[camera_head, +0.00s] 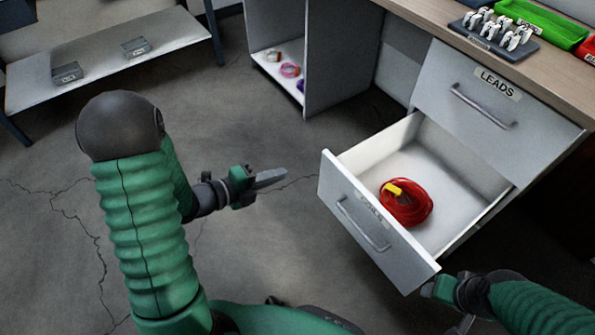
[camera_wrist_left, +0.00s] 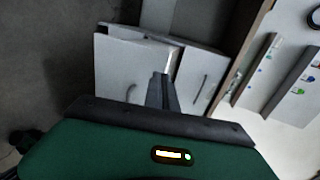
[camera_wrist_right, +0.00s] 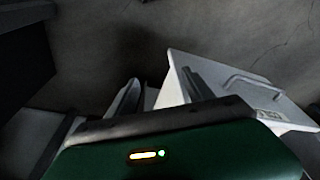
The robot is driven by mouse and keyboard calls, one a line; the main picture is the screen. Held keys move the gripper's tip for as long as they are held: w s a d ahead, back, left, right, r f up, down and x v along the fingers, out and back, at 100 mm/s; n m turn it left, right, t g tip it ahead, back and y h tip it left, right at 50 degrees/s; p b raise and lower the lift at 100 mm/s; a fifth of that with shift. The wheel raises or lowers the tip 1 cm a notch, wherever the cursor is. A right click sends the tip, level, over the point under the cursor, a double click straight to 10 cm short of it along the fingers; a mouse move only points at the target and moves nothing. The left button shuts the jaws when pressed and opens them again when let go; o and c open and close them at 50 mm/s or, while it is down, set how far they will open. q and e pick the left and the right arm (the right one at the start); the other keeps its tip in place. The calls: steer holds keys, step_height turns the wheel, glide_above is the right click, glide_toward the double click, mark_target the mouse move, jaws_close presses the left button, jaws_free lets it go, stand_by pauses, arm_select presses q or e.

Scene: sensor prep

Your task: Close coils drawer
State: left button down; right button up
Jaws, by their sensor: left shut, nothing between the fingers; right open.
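The coils drawer (camera_head: 363,222) is pulled out below the LEADS drawer, its front facing lower left, with a handle and a label partly hard to read. A red coil (camera_head: 408,212) with a yellow tag lies inside it. My left gripper (camera_head: 275,177) is shut and empty over the floor, left of the drawer and apart from it. My right gripper (camera_head: 447,298) is low at the drawer front's right end, partly hidden. In the right wrist view it is open (camera_wrist_right: 160,92), with the drawer front (camera_wrist_right: 235,95) beside and partly behind its right finger; contact cannot be told.
The LEADS drawer (camera_head: 485,95) above is shut. The worktop (camera_head: 410,5) carries a dark tray (camera_head: 490,38) of white clips and a green bin (camera_head: 545,22). An open shelf (camera_head: 272,70) holds small coils. A low bench (camera_head: 110,65) stands upper left. The floor between is clear.

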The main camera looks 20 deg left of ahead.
arm_select(q)
steer(key=b, duration=0.5)
glide_toward(325, 157)
steer(key=x, duration=0.5)
steer(key=shift+f, duration=0.45)
steer(key=shift+w+d+r, duration=0.2)
steer(key=shift+w+d, duration=0.1)
steer(key=shift+w, duration=0.35)
arm_select(e)
steer(key=shift+s+x, duration=0.2)
steer(key=shift+x, duration=0.7)
steer(key=shift+s+x, duration=0.2)
steer(key=shift+x, duration=0.65)
steer(key=shift+s+x, duration=0.2)
steer(key=shift+x, duration=0.7)
steer(key=shift+f, duration=0.1)
